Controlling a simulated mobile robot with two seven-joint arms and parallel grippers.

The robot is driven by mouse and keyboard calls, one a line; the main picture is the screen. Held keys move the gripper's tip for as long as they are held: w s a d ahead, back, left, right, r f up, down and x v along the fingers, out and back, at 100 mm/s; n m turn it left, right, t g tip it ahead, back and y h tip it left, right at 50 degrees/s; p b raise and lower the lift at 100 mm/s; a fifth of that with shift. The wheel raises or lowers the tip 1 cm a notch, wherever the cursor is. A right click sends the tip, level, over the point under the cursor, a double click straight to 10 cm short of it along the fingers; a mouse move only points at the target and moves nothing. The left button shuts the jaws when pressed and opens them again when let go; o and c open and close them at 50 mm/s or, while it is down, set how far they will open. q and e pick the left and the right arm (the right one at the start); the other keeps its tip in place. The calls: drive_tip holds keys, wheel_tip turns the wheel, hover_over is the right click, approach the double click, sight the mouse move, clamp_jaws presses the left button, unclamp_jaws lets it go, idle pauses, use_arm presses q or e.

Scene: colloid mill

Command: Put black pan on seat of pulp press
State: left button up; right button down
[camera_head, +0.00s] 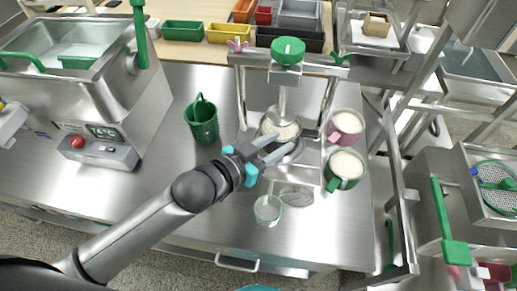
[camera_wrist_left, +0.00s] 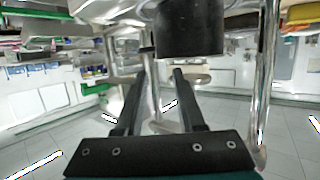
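The pulp press (camera_head: 288,75) is a metal frame with a green knob (camera_head: 288,47) over a plunger. A round dark-rimmed pan (camera_head: 279,128) with white contents sits between its posts, under the plunger; I take it as the black pan. My left gripper (camera_head: 278,147) is at the pan's near side, with its fingers apart. In the left wrist view, a black cylinder (camera_wrist_left: 190,28), likely the pan, shows above and beyond the open fingers (camera_wrist_left: 163,80). I cannot tell whether they touch it. The seat under the pan is mostly hidden. My right gripper is not in view.
A pink-handled pot (camera_head: 347,124) and a green-handled pot (camera_head: 346,166) stand right of the press. A green basket (camera_head: 202,120) stands left, and a clear cup (camera_head: 267,209) in front. A steel machine (camera_head: 85,70) fills the left side. The bench front left is clear.

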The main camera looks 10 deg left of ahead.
use_arm(q)
drive_tip(key=v, duration=0.6)
drive_tip(key=shift+s+p, duration=0.2)
drive_tip(key=shift+p, duration=0.1)
